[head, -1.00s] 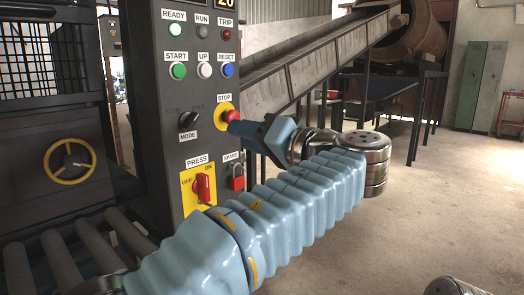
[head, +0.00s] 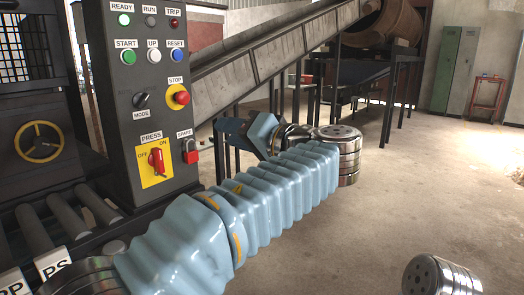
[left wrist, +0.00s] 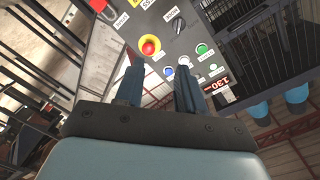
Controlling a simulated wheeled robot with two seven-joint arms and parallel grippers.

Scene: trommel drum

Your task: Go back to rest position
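My left gripper (head: 222,132) is at the end of my pale blue left arm, right of the control panel (head: 120,75) and clear of it. In the left wrist view its two dark blue fingers (left wrist: 158,92) stand apart with nothing between them. The red STOP button (head: 181,97) on its yellow plate is up and left of the gripper. It also shows in the left wrist view (left wrist: 150,45), beyond the fingers. The red PRESS switch (head: 156,160) sits on a yellow plate, with the red SPARE switch (head: 190,152) to its right. My right gripper is not in view.
Rollers (head: 65,222) and a yellow handwheel (head: 39,141) are at the left. A sloping conveyor (head: 265,65) rises behind the arm to a rusty drum (head: 390,22). Green lockers (head: 455,68) stand far right. The floor at right is open.

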